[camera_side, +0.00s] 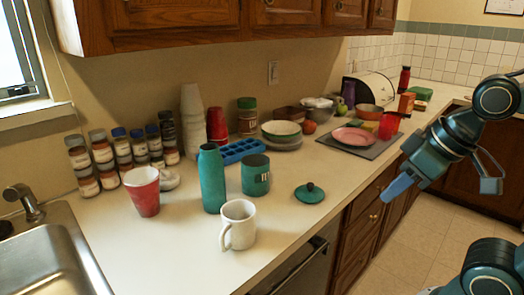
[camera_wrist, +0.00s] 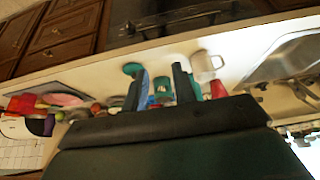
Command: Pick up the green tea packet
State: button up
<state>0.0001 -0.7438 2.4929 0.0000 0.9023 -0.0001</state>
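My gripper (camera_side: 391,194) hangs in the air at the right in the side view, in front of the counter's edge and clear of everything on it. In the wrist view, my gripper (camera_wrist: 158,78) has two dark fingers set apart, with nothing between the tips. A flat green packet-like box (camera_side: 420,93) lies on the counter at the far back right in the side view. It is small there, and I cannot tell whether it is the green tea packet. I cannot make it out in the wrist view.
A teal bottle (camera_side: 212,180), teal canister (camera_side: 256,176), white mug (camera_side: 238,226) and teal lid (camera_side: 309,193) stand in the counter's middle. A pink plate (camera_side: 355,137), red cup (camera_side: 388,126) and orange box (camera_side: 406,103) crowd the right.

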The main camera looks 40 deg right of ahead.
jog(key=w+d+r+g, duration=0.1)
jog(key=w+r, duration=0.3)
jog(key=w, duration=0.6)
jog(key=w+d+r+g, duration=0.1)
jog(key=w+r+g, duration=0.15)
jog(key=w, duration=0.75)
jog(key=w+d+f, duration=0.1)
jog(key=w+f, duration=0.2)
jog(key=w, duration=0.3)
jog(key=w+d+f+g, duration=0.1)
jog(key=w+f, duration=0.3)
jog(key=w, duration=0.3)
jog(key=w+d+f+m+g, duration=0.1)
jog(key=w+f, duration=0.2)
jog(key=w, duration=0.4)
jog(key=shift+w+d+f, duration=0.15)
jog(key=shift+d, duration=0.1)
jog(key=shift+f, duration=0.1)
jog(key=shift+f, duration=4.2)
